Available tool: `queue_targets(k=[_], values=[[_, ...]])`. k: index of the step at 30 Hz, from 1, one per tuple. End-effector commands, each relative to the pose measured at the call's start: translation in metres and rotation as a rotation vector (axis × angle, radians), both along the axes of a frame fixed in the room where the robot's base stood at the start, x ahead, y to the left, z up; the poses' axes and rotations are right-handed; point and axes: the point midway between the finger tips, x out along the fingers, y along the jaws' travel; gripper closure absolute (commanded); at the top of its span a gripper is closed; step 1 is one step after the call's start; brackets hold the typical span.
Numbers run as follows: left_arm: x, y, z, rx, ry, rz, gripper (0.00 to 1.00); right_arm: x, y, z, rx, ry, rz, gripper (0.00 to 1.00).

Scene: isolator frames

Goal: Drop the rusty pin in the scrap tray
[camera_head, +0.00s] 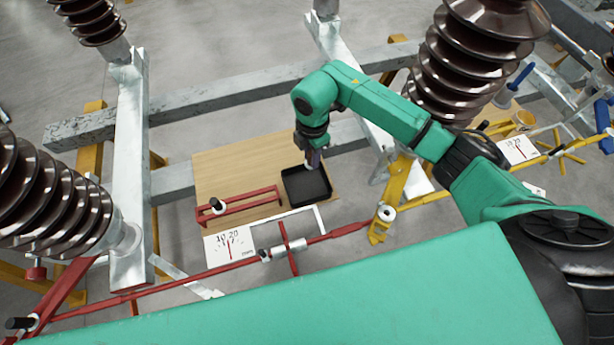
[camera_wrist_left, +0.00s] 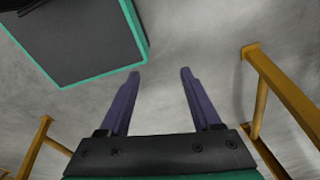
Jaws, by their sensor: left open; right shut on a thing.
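The scrap tray (camera_head: 318,196) is a black, shallow, square tray on a wooden board, right of a red rack. My right gripper (camera_head: 313,164) points down over the tray's back edge in the head view. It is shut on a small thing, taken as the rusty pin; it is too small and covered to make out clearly. I cannot tell its height above the tray. My left gripper (camera_wrist_left: 160,73) is open and empty in the left wrist view, with bare floor beyond its fingers. It does not show in the head view.
The red rack (camera_head: 240,203) holds a black-and-white piece (camera_head: 217,205) at its left end. The wooden board (camera_head: 230,160) is clear behind it. A white gauge card (camera_head: 230,243) and a red rod linkage (camera_head: 180,276) lie in front. Brown ribbed insulators (camera_head: 45,200) stand around.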

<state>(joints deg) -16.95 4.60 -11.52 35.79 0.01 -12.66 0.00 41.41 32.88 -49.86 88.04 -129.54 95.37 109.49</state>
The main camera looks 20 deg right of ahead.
Motion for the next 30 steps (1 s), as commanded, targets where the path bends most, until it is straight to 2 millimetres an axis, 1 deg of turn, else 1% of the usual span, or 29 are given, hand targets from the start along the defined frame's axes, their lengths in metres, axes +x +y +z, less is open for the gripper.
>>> queue_targets(k=[1, 3, 7, 10, 15, 18, 19, 21, 25, 30], values=[[-0.008, 0.001, -0.010, 0.001, 0.013, 0.001, 0.35, 0.000, 0.000, -0.011, 0.000, 0.001, 0.000, 1.00], [-0.017, 0.001, -0.020, 0.003, 0.028, 0.001, 0.35, 0.000, 0.000, -0.023, -0.001, 0.002, 0.000, 1.00], [-0.023, 0.002, -0.037, 0.004, 0.037, 0.002, 0.35, 0.000, -0.001, -0.043, 0.000, 0.002, 0.000, 1.00], [-0.017, 0.001, -0.043, 0.002, 0.028, 0.002, 0.35, 0.000, -0.001, -0.051, 0.000, 0.001, 0.000, 1.00], [0.006, -0.001, -0.040, -0.001, -0.010, 0.002, 0.35, 0.000, -0.001, -0.051, 0.000, 0.000, 0.002, 1.00], [0.006, -0.001, -0.040, -0.002, -0.011, 0.002, 0.35, 0.000, -0.001, -0.051, 0.000, 0.001, 0.002, 1.00], [0.005, -0.001, -0.040, -0.001, -0.010, 0.002, 0.35, 0.000, -0.001, -0.051, 0.000, 0.001, 0.002, 0.61], [0.001, -0.001, -0.040, -0.001, -0.003, 0.002, 0.35, 0.000, -0.001, -0.051, 0.000, 0.001, 0.002, 0.38], [-0.005, 0.000, -0.041, -0.001, 0.007, 0.002, 0.35, 0.000, -0.001, -0.051, 0.000, 0.001, 0.002, 0.38], [-0.006, 0.000, -0.041, 0.000, 0.008, 0.002, 0.35, 0.000, -0.001, -0.050, -0.001, 0.001, 0.002, 0.38]])
